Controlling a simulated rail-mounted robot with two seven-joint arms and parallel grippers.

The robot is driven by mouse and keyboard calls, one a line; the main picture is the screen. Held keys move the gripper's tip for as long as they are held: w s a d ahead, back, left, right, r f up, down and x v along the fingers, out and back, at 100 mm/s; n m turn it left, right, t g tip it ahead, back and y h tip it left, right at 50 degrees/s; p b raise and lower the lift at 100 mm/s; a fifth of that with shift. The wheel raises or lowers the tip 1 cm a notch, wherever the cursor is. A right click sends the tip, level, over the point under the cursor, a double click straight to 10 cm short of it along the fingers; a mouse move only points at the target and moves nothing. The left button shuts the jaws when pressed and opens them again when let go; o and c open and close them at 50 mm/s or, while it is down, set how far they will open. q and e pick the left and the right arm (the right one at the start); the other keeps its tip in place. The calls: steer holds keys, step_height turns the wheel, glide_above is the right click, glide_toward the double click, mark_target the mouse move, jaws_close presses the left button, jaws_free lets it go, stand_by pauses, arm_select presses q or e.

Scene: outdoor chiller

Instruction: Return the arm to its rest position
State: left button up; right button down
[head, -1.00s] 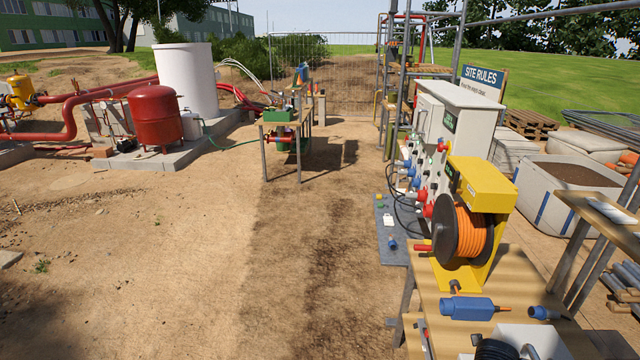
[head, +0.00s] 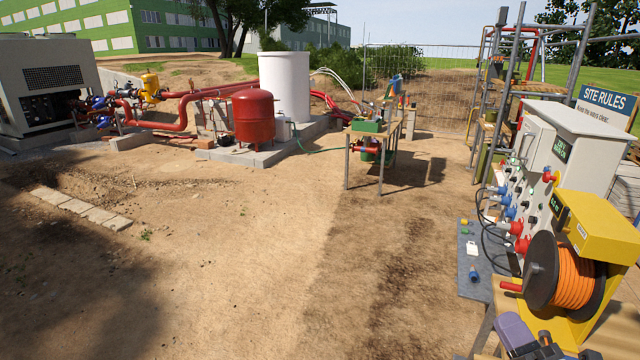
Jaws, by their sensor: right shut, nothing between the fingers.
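My right gripper (head: 566,351) shows in the bottom right corner of the head view, cut off by the lower edge. A grey-purple part of my right arm (head: 514,334) shows beside it. The gripper is shut and empty. It is in front of the yellow cable reel (head: 595,225) with its orange cable, over the near wooden bench; I cannot tell how far above the bench it is. My left gripper and arm are not in view.
The distribution cabinet (head: 575,160) with several plugs stands behind the reel. A grey mat (head: 470,275) lies left of it. A work table (head: 365,143), red tank (head: 253,117), white tank (head: 285,85) and chiller (head: 50,85) stand farther back. The sandy ground (head: 240,265) is open.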

steer(key=s+d+f+m+g+h, duration=0.1)
steer(key=s+f+m+g+h, duration=0.3)
steer(key=f+m, duration=0.45)
steer(key=s+f+m+g+h, duration=0.2)
steer(key=f+m+g+h, duration=0.45)
steer(key=m, duration=0.25)
steer(key=s+a+f+m+g+y, duration=0.25)
steer(key=s+a+f+g, duration=0.2)
steer(key=s+f, duration=0.65)
steer(key=s+a+f+m+g+y, duration=0.2)
steer(key=s+a+f+g+y, duration=0.3)
steer(key=s+f, duration=0.6)
step_height(320, 180, up, 18)
steer(key=s+t+h+p, duration=0.1)
steer(key=s+h+p, duration=0.1)
steer(key=p, duration=1.4)
steer(key=shift+a, duration=0.45)
